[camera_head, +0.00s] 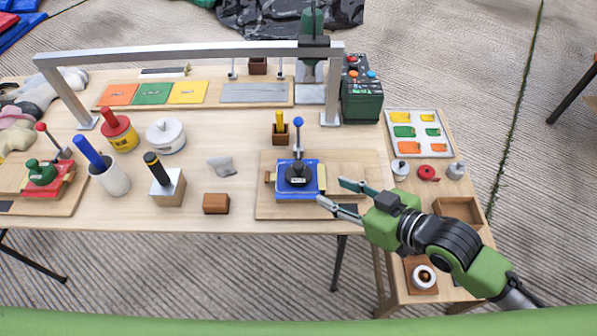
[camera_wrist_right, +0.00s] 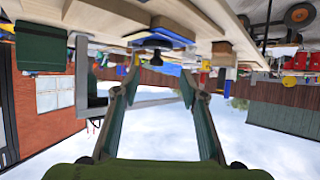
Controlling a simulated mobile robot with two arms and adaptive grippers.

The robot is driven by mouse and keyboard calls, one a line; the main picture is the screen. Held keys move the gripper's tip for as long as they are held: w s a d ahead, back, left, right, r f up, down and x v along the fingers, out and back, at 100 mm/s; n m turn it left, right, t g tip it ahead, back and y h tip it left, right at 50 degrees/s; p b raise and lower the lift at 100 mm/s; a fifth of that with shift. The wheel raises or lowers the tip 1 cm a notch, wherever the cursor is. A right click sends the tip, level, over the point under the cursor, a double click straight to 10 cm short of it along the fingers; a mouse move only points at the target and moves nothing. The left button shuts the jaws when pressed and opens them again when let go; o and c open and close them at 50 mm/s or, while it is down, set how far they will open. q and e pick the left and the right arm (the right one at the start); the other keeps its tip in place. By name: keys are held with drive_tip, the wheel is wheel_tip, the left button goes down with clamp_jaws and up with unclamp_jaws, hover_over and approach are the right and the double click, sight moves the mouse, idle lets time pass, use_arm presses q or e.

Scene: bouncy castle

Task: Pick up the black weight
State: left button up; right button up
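The black weight (camera_head: 298,176) sits on a blue plate (camera_head: 317,178) on a wooden board, with a pale label on its front. In the right wrist view the picture is upside down, and a dark round shape, apparently the black weight (camera_wrist_right: 156,44), shows by the blue plate, beyond the fingertips. My right gripper (camera_head: 332,191) is open and empty, to the right of the blue plate, its fingers pointing left towards the weight without touching it. Its two spread fingers (camera_wrist_right: 160,74) also show in the right wrist view. My left gripper is out of view.
A blue-knobbed lever (camera_head: 298,125) stands just behind the weight. A green weight (camera_head: 41,172) sits on a red plate at far left. A metal frame (camera_head: 200,52) spans the back.

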sight(302, 167)
drive_tip(key=shift+y, duration=0.6)
drive_tip(key=x, duration=0.4)
drive_tip(key=w+r+x, duration=0.1)
drive_tip(key=x, duration=0.4)
drive_tip(key=p+x, duration=0.1)
drive_tip(key=x, duration=0.3)
drive_tip(key=shift+w+r, duration=0.2)
drive_tip(key=shift+w, duration=0.25)
clamp_jaws()
drive_tip(key=shift+r, duration=0.1)
